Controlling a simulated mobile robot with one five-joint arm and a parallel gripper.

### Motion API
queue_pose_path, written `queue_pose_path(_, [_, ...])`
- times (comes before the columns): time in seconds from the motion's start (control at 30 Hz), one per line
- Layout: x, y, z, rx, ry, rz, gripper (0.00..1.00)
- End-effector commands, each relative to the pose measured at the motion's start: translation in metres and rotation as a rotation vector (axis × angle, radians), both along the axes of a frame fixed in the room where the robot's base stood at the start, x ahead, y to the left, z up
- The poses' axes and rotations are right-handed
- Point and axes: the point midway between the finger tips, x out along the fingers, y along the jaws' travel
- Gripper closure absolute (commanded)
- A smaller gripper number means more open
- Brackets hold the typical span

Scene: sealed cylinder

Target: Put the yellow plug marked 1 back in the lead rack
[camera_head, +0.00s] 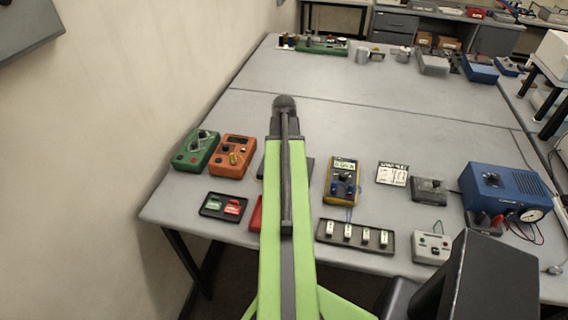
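My arm reaches forward over the bench, and its dark end, my gripper (285,104), is above the middle of the table. Its fingers are not distinguishable, so I cannot tell whether it is open or holds anything. A small yellow piece (233,158) shows on the orange box (233,143) at the left; it may be the yellow plug, but no mark is readable. A dark rack (319,235) with several white labelled pieces lies at the front edge, right of my arm. I cannot tell whether this is the lead rack.
A green box (197,149) stands left of the orange one. A tray (209,210) with green and red pieces lies in front. A yellow meter (342,180), a grey box (429,190) and a blue gauge unit (505,190) stand right. The middle of the bench (390,125) is clear.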

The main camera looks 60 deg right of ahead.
Motion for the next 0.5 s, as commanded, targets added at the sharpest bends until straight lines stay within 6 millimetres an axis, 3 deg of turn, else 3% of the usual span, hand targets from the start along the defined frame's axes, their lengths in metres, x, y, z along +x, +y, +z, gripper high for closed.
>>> queue_pose_path(0.5, [0.0003, 0.0002, -0.0054, 0.000, 0.000, 0.001, 1.00])
